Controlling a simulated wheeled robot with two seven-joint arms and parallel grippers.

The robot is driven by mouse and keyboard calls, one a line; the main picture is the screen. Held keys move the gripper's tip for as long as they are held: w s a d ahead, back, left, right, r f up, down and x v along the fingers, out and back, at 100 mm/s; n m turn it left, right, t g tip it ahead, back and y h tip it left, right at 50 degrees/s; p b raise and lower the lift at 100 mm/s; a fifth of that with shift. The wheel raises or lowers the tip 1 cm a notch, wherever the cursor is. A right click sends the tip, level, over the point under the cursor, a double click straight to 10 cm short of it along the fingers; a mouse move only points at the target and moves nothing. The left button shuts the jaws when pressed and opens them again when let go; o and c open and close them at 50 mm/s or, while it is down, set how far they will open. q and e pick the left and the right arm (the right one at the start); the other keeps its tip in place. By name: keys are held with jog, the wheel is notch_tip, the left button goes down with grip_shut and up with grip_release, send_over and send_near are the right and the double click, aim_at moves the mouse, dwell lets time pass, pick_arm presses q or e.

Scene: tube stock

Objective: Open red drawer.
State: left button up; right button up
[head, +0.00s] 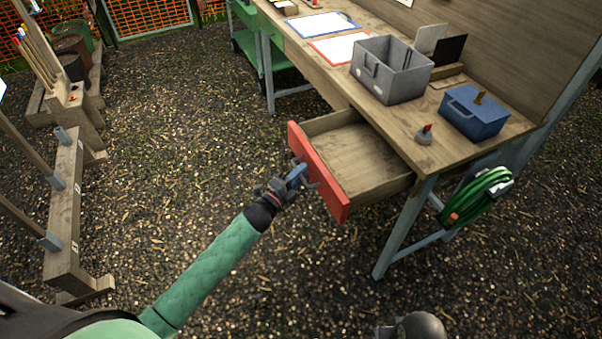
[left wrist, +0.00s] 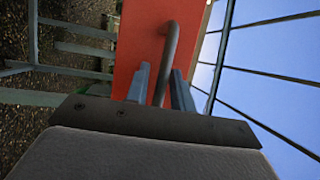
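The red-fronted drawer (head: 325,180) is pulled well out from under the wooden workbench, and its bare wooden inside shows empty. Its handle is on the red front, which also shows in the left wrist view (left wrist: 135,45). My left gripper (head: 299,174) is at that front, with its fingers close together on both sides of the grey bar handle (left wrist: 168,60). The gripper appears shut on the handle, though the contact itself is hard to see.
On the workbench (head: 335,88) stand a grey bin (head: 385,85), a blue box (head: 472,115) and clipboards (head: 318,24). A green hose (head: 478,198) hangs at its near end. A wooden rack (head: 65,205) stands at the left. The gravel between is clear.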

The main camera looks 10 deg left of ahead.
pick_arm(q)
jog(key=shift+o, duration=0.5)
pick_arm(e)
jog(key=shift+s+a, duration=0.15)
jog(key=shift+s, duration=0.05)
jog(key=shift+f, duration=0.1)
